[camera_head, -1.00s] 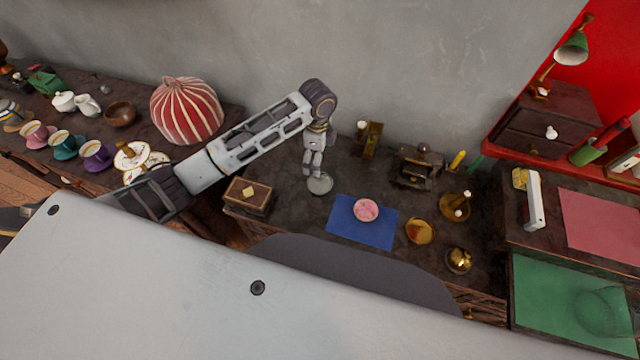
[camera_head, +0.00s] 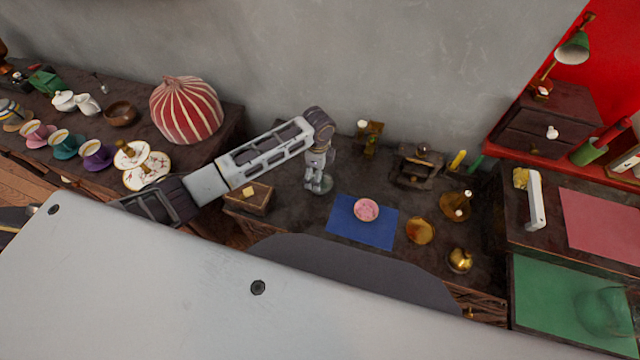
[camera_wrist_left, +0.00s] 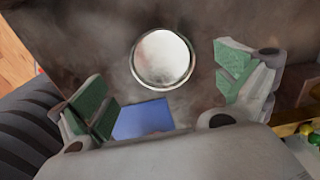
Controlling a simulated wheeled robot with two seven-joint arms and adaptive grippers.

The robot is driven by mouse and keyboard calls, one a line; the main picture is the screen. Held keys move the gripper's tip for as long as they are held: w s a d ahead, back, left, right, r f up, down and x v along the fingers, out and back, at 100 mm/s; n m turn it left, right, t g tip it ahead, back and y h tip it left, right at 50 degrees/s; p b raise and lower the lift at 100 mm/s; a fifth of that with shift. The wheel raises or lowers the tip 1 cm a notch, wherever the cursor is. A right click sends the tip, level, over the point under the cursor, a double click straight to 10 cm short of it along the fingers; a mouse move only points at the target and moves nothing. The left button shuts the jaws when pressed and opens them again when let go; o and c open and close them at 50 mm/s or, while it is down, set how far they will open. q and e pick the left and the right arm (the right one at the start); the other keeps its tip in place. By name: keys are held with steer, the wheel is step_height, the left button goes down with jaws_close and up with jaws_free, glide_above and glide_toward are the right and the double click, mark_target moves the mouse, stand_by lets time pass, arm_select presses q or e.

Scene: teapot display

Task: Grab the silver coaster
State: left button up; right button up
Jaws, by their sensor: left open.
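The silver coaster (camera_wrist_left: 163,57) is a round, shiny disc lying flat on the dark table in the left wrist view. In the head view the coaster (camera_head: 325,192) is mostly hidden behind my left gripper (camera_head: 318,187). In the left wrist view my left gripper (camera_wrist_left: 168,90) is open, with green-padded fingers set wide apart. The coaster lies between the fingers' lines, a little beyond them, and the gripper holds nothing. My right gripper is not in view.
A blue mat (camera_head: 350,232) with a pink round dish (camera_head: 366,209) lies just right of the gripper. A small wooden box (camera_head: 246,199) stands to its left, near my forearm. Brass items, including a golden pot (camera_head: 459,260), stand further right. A grey wall rises behind.

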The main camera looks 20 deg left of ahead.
mark_target(326, 182)
arm_select(q)
steer(key=shift+f, duration=0.15)
steer(key=shift+d+f, duration=0.1)
steer(key=shift+f, duration=0.1)
steer(key=shift+w+d+f, duration=0.1)
steer(key=shift+d+f, duration=0.05)
steer(key=shift+f, duration=2.1)
steer(key=shift+c, duration=0.3)
